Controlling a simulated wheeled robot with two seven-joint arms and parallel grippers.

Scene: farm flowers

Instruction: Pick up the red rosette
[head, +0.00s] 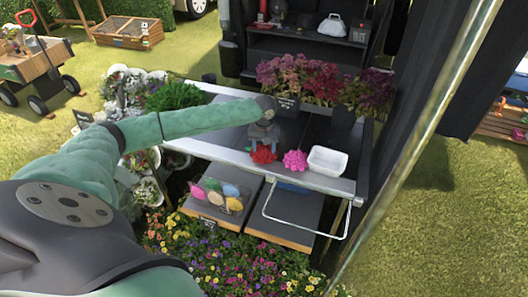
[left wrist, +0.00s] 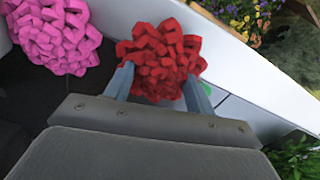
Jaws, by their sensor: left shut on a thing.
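The red rosette (head: 263,155) is at the front edge of the dark table in the head view, just below my left gripper (head: 264,144). In the left wrist view the red rosette (left wrist: 160,60) sits between the two fingers of my left gripper (left wrist: 158,88), which is shut on it. I cannot tell whether the rosette is clear of the tabletop. A pink rosette (head: 295,160) lies just to its right, and it also shows at the upper left of the left wrist view (left wrist: 52,32). My right gripper is not in view.
A white tray (head: 327,161) stands right of the pink rosette. The table's pale rim (head: 225,155) runs along the front. Potted pink and red flowers (head: 300,78) stand at the back. A container of colored items (head: 216,195) sits on a lower box.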

